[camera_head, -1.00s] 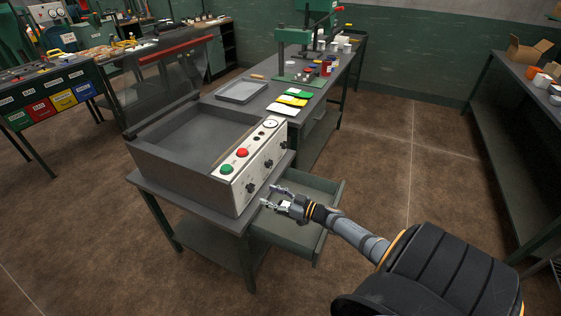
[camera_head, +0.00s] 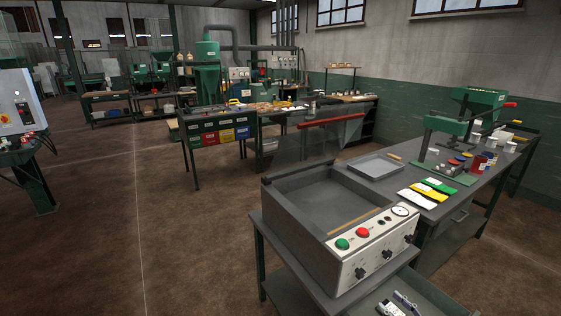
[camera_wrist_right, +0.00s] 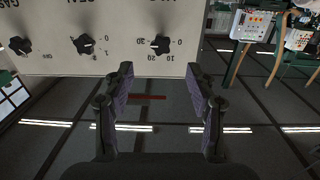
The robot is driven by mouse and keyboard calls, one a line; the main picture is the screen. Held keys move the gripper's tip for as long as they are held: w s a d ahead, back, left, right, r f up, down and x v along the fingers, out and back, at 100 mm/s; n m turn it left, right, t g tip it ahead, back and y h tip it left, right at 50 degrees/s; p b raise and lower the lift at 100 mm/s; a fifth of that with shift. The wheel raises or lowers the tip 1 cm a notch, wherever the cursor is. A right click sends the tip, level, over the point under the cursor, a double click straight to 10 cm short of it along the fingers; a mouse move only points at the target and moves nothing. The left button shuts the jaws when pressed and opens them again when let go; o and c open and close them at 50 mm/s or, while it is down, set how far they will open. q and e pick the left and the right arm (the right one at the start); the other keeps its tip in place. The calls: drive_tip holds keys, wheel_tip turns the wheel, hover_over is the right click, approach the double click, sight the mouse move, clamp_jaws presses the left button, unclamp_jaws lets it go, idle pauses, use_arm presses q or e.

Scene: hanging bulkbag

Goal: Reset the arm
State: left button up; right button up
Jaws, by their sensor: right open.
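My right gripper (camera_head: 393,306) shows at the bottom edge of the head view, in front of and below the machine's control panel. In the right wrist view its two fingers (camera_wrist_right: 158,85) stand wide apart with nothing between them. The white panel (camera_wrist_right: 100,35) with black knobs fills the top of that view, upside down, close beyond the fingertips. I cannot tell whether they touch it. In the head view the panel (camera_head: 374,251) has a green and a red button, a gauge and knobs. My left gripper is not in view.
The open-topped grey machine (camera_head: 294,205) stands on a metal table. The floor (camera_head: 190,240) at left is clear.

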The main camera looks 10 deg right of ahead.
drive_tip(key=s+a+f+m+g+h, duration=0.25)
drive_tip(key=a+m+g+h, duration=0.2)
drive_tip(key=a+h, duration=0.45)
drive_tip(key=s+a+r+n+g+y, duration=0.1)
drive_tip(key=s+a+r+g, duration=0.25)
drive_tip(key=s, duration=0.45)
drive_tip(key=s+a+r+n+g+y, duration=0.1)
drive_tip(key=s+a+r+g, duration=0.1)
drive_tip(key=s+a+g, duration=0.4)
drive_tip(key=s+d+f, duration=0.2)
drive_tip(key=f, duration=1.1)
drive_tip(key=s+d+f, duration=0.2)
drive_tip(key=f, duration=1.2)
drive_tip(key=s+d+f+m+g, duration=0.1)
drive_tip(key=s+f, duration=1.5)
drive_tip(key=s, duration=0.2)
drive_tip(key=shift+f, duration=0.25)
